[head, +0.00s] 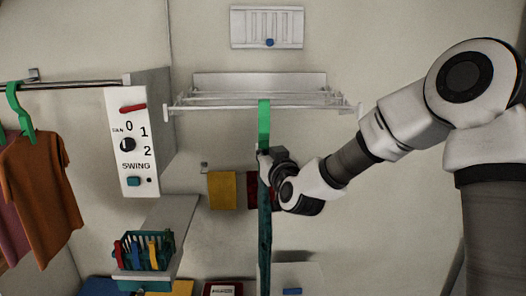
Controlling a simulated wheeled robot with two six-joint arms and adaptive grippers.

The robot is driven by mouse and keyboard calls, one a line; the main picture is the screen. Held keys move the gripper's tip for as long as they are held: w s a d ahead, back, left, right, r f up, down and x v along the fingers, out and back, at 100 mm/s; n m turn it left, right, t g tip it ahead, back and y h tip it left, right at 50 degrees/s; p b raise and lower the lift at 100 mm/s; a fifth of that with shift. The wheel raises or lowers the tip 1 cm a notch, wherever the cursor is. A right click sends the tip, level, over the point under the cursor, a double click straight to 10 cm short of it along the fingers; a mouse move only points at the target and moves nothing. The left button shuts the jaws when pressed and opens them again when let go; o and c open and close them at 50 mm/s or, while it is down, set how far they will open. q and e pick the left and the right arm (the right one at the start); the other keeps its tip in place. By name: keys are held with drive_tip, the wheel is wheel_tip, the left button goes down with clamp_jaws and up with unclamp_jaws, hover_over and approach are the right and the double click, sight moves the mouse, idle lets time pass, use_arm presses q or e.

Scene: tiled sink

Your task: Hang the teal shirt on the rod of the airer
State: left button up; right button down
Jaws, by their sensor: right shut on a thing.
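The teal shirt (264,235) hangs below my right gripper and shows edge-on as a narrow dark strip. Its green hanger (264,124) rises above the gripper. My right gripper (266,163) is shut on the hanger just above the shirt. The airer (205,106) is a white wall rack with thin rods. The hanger's top overlaps the airer's front rod in the picture; I cannot tell whether the hook is over the rod or only in front of it. My left gripper is out of view.
At left, orange (42,190) and mauve shirts hang on a wall rail (75,84) beside a switch box (128,150). A teal basket (140,262) of pegs stands lower left. Yellow (222,190) and red cloths hang behind the shirt. A vent (267,28) is above.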

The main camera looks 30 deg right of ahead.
drive_tip(key=c, duration=1.2)
unclamp_jaws()
drive_tip(key=shift+s+f, duration=0.1)
drive_tip(key=v, duration=0.7)
drive_tip(key=shift+s, duration=0.2)
drive_tip(key=shift+a+f, duration=0.1)
drive_tip(key=shift+f, duration=0.05)
